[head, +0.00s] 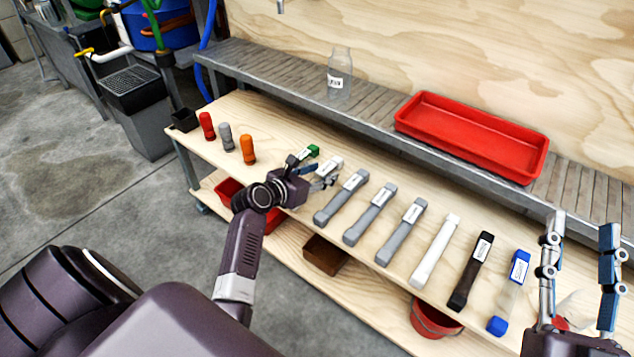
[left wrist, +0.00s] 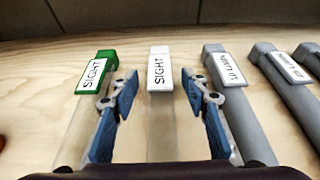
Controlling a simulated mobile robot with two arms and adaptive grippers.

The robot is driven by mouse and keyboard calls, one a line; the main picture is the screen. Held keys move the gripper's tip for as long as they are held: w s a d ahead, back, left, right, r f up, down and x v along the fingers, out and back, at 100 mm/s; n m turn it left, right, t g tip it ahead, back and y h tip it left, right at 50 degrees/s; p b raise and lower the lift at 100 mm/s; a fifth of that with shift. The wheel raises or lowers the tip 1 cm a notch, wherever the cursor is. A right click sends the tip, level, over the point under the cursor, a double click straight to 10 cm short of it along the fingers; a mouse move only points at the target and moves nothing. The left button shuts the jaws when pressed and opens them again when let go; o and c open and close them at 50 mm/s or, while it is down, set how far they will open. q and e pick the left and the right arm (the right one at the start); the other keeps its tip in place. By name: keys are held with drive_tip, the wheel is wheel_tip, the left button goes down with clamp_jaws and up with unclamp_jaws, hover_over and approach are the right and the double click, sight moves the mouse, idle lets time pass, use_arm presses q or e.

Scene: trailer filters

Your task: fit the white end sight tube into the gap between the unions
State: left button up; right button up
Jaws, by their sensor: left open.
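The white end sight tube (left wrist: 159,72) lies on the wooden bench, its clear body pointing toward me and its white end labelled "SIGHT". In the head view its white end (head: 331,166) shows just beyond my left gripper (head: 318,180), which hides much of the rest. My left gripper (left wrist: 160,92) is open, with one finger on each side of the tube and a gap visible on both sides. My right gripper (head: 583,222) is open and empty at the right edge. I cannot make out the unions or their gap.
A green end sight tube (left wrist: 96,78) lies close left, a grey filter (left wrist: 232,95) close right. Further right lie more grey tubes, a white tube (head: 436,250), a black one (head: 470,270) and a blue-ended one (head: 511,290). A red tray (head: 470,145) stands on the back shelf.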

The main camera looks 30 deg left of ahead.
sight(321, 172)
use_arm(q)
clamp_jaws()
idle(0.3)
drive_tip(key=shift+r, duration=0.15)
drive_tip(key=shift+r, duration=0.1)
wheel_tip(321, 172, up, 3)
drive_tip(key=shift+f+p, duration=0.1)
drive_tip(key=shift+p, duration=0.9)
wheel_tip(321, 172, up, 3)
drive_tip(key=shift+f+p, duration=0.2)
drive_tip(key=shift+p, duration=0.5)
use_arm(e)
wheel_tip(321, 172, down, 15)
drive_tip(key=d+g+h, duration=0.2)
drive_tip(key=g+h, duration=0.1)
drive_tip(key=g, duration=0.5)
use_arm(q)
wheel_tip(321, 172, up, 4)
drive_tip(key=shift+r+p, duration=0.1)
drive_tip(key=shift+p, duration=0.9)
drive_tip(key=shift+s, duration=0.1)
use_arm(e)
drive_tip(key=s+d+f+g+h, duration=0.1)
drive_tip(key=s+d+f+g, duration=0.2)
drive_tip(key=s+f+g, duration=0.3)
wheel_tip(321, 172, down, 5)
drive_tip(key=shift+s+d+r+m+h, duration=0.2)
drive_tip(key=shift+s+m+h, duration=0.15)
drive_tip(key=shift+s, duration=0.7)
